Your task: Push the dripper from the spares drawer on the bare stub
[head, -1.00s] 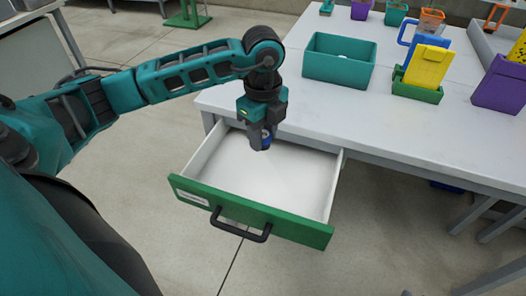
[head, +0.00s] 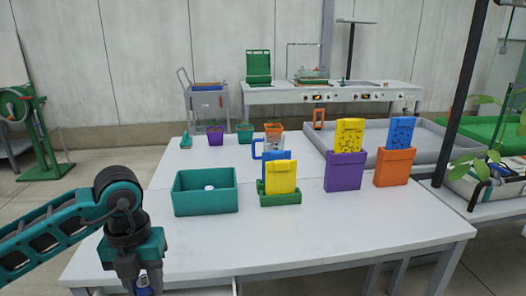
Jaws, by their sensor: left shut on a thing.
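My left gripper (head: 141,278) is at the bottom left, in front of the table's near edge. It is shut on a small blue piece (head: 143,289), which I take to be the dripper; the bottom of the picture cuts it off. The open spares drawer is almost wholly below the view. I cannot make out the bare stub. My right gripper is not in view.
On the white table (head: 350,228) stand a teal bin (head: 206,199) with a small white item inside, a green holder (head: 280,199) with a yellow card, a purple holder (head: 345,172) and an orange holder (head: 394,167). A grey tray (head: 438,150) lies behind. The table's front is clear.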

